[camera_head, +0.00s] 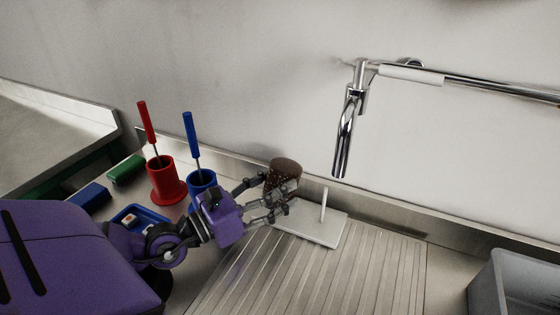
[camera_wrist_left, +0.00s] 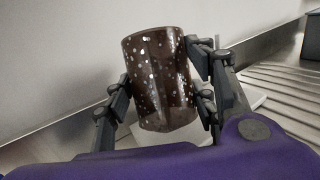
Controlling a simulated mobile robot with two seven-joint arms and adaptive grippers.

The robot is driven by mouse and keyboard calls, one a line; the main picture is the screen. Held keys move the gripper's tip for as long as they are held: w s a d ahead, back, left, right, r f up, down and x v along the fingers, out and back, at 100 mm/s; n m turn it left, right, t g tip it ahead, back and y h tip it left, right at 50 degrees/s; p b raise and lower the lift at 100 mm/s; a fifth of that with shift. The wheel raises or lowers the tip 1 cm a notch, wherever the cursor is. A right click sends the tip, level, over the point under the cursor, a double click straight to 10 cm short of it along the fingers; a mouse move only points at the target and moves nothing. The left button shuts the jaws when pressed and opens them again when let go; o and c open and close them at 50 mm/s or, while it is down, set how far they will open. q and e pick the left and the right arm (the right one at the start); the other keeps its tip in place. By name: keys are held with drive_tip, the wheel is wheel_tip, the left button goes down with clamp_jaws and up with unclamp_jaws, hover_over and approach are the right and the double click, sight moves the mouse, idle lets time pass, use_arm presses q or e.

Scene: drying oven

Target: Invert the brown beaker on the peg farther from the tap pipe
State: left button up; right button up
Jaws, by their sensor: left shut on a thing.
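The brown beaker (camera_head: 284,173), dark with pale specks, is held in my left gripper (camera_head: 269,199) over the left part of the white peg base (camera_head: 318,234). In the left wrist view the beaker (camera_wrist_left: 158,80) stands nearly upright, slightly tilted, between the fingers of the left gripper (camera_wrist_left: 160,98), which are shut on it. One white peg (camera_head: 323,204) stands clear to the right of the beaker, nearer the tap pipe (camera_head: 343,135). Any other peg is hidden behind the beaker and fingers, so I cannot tell whether the beaker is around one. My right gripper is out of view.
A red holder (camera_head: 165,182) and a blue holder (camera_head: 201,181), each with an upright brush handle, stand left of the gripper. A blue tray (camera_head: 128,214) lies nearby. A grey bin (camera_head: 515,285) is at lower right. The ribbed drainboard (camera_head: 330,278) in front is clear.

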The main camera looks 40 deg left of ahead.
use_arm(q)
drive_tip(key=shift+s+f, duration=0.25)
drive_tip(key=shift+f, duration=0.55)
drive_tip(key=o, duration=1.4)
drive_tip(key=shift+o, duration=0.2)
drive_tip(key=shift+s+f, duration=0.3)
drive_tip(key=shift+s, duration=0.05)
drive_tip(key=v, duration=0.3)
drive_tip(key=r+v, duration=0.1)
drive_tip(key=v, duration=0.2)
drive_tip(key=shift+s+a+r, duration=0.15)
drive_tip(key=shift+s+a, duration=0.15)
drive_tip(key=shift+s, duration=0.05)
drive_tip(key=shift+s+a+r, duration=0.1)
drive_tip(key=shift+s+r, duration=0.1)
drive_tip(key=shift+w+r, duration=0.15)
drive_tip(key=shift+r, duration=0.05)
